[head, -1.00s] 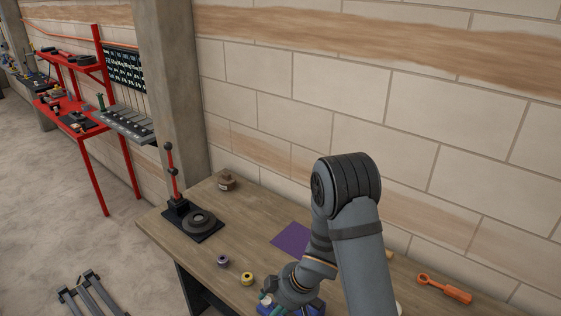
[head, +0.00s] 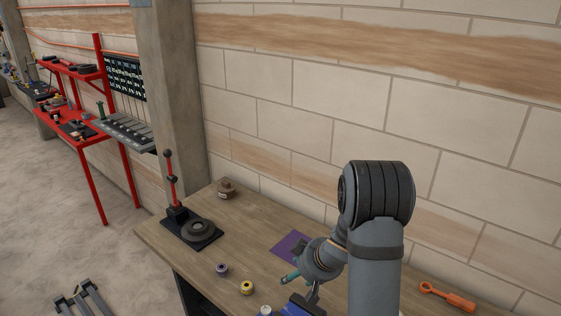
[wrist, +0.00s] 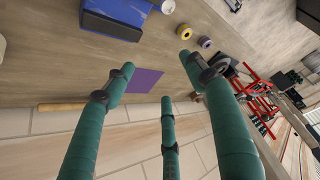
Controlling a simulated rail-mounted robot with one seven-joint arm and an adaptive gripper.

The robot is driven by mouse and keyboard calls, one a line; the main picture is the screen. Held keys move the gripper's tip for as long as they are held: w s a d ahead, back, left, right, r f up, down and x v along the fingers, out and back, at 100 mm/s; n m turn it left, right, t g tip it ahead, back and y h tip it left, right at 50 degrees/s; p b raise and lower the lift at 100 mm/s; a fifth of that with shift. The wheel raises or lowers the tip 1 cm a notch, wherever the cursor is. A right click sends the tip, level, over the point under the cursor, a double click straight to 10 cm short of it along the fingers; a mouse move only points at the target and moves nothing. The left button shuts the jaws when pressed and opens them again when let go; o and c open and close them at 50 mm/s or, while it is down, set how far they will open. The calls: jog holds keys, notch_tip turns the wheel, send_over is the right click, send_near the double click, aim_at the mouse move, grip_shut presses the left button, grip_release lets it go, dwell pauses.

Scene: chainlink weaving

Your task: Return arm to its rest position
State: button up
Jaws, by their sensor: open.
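My gripper (head: 291,277) hangs over the workbench (head: 260,230), and a teal finger shows below my bent arm in the head view. In the wrist view its green fingers (wrist: 157,68) are spread wide with nothing between them. A purple sheet (wrist: 145,82) lies on the bench beyond the fingers; in the head view it is partly hidden by my arm (head: 288,245). A blue box (head: 301,307) is at the bottom edge close below my gripper, and it also shows in the wrist view (wrist: 110,22).
A dark spool (head: 222,269) and a yellow spool (head: 246,287) stand left of my gripper. A black press with a red lever (head: 172,180) and a brown jar (head: 225,187) are farther left. An orange tool (head: 447,296) lies at right. The block wall (head: 310,90) backs the bench.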

jog(key=w+d+r+m+t+h+b, duration=0.2)
jog(key=d+r+m, duration=0.15)
jog(key=d, duration=0.45)
jog(key=s+a+f+n+g+y+p, duration=0.2)
jog(key=s+a+f+n, duration=0.25)
jog(key=a, duration=0.25)
jog(key=s+a+f+n+g+y+p, duration=0.1)
jog(key=s+a+f+n+g+p, duration=0.15)
jog(key=s+a+f+n, duration=0.4)
jog(key=s+n+g, duration=0.1)
jog(key=s, duration=0.1)
jog(key=s+f+n, duration=0.1)
jog(key=s, duration=0.1)
jog(key=s+a+n+g, duration=0.1)
jog(key=shift+s+a+f+g, duration=0.1)
jog(key=shift+s+f+g, duration=0.25)
jog(key=shift+s+f, duration=0.05)
jog(key=d+f+n+h, duration=0.3)
jog(key=d+n+h, duration=0.1)
jog(key=d+n, duration=0.3)
jog(key=shift+m, duration=0.25)
notch_tip(320, 180, down, 9)
jog(key=b, duration=1)
jog(key=shift+s+d, duration=0.15)
